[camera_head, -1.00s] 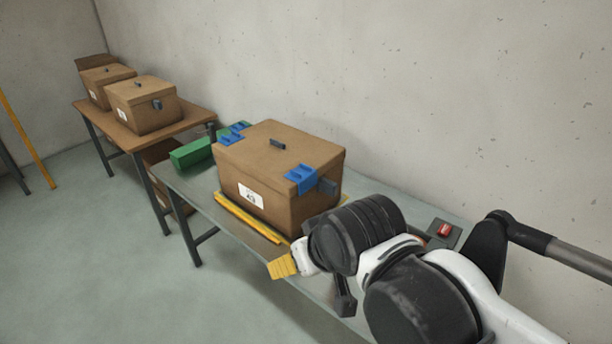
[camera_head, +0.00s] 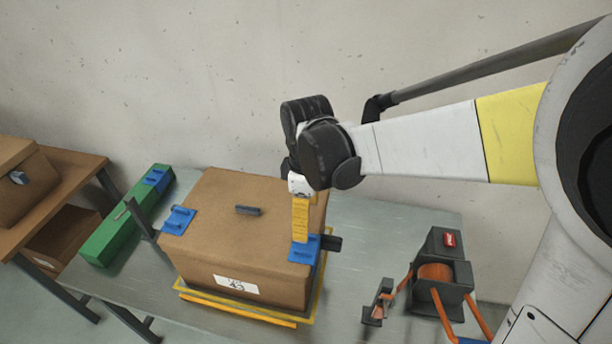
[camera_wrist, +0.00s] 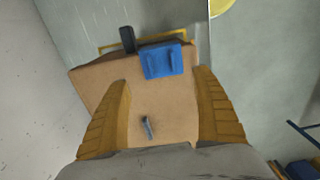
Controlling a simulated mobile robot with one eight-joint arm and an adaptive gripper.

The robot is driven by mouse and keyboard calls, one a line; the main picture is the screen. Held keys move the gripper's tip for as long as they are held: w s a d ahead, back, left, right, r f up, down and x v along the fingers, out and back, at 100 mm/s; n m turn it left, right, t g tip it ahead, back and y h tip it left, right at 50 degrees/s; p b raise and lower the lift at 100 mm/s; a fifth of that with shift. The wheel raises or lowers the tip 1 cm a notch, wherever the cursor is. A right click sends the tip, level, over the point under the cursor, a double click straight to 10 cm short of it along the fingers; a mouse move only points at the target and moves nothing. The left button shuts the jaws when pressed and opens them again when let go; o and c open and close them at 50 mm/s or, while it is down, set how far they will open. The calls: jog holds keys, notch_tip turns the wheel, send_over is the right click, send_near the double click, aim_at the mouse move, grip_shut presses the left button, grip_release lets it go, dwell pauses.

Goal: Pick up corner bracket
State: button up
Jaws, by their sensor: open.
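A blue corner bracket (camera_head: 304,250) sits on the right corner of the brown box (camera_head: 215,262). In the wrist view this bracket (camera_wrist: 163,61) lies just beyond and between my fingertips. My gripper (camera_head: 300,236) has yellow fingers, points down over that corner, and is open and empty. In the wrist view my gripper (camera_wrist: 162,78) has its fingers spread on either side above the lid. Contact with the bracket cannot be told. A second blue bracket (camera_head: 178,220) is on the box's left corner. A third (camera_head: 155,178) lies on the green container (camera_head: 113,235).
The box stands inside a yellow frame (camera_head: 240,313) on the grey table (camera_head: 345,275). A dark handle (camera_head: 248,210) rises from the lid. A dark dispenser with an orange roll (camera_head: 436,275) stands at right. Another table with a box (camera_head: 20,190) is at left.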

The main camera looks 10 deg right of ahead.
jog(key=b, duration=0.1)
send_over(307, 247)
notch_tip(307, 247, down, 4)
jog(key=shift+s+d+f, duration=0.1)
jog(key=shift+f, duration=0.05)
notch_tip(307, 247, down, 6)
jog(key=shift+f+b, duration=0.1)
jog(key=shift+b, duration=1)
jog(key=c, duration=1.3)
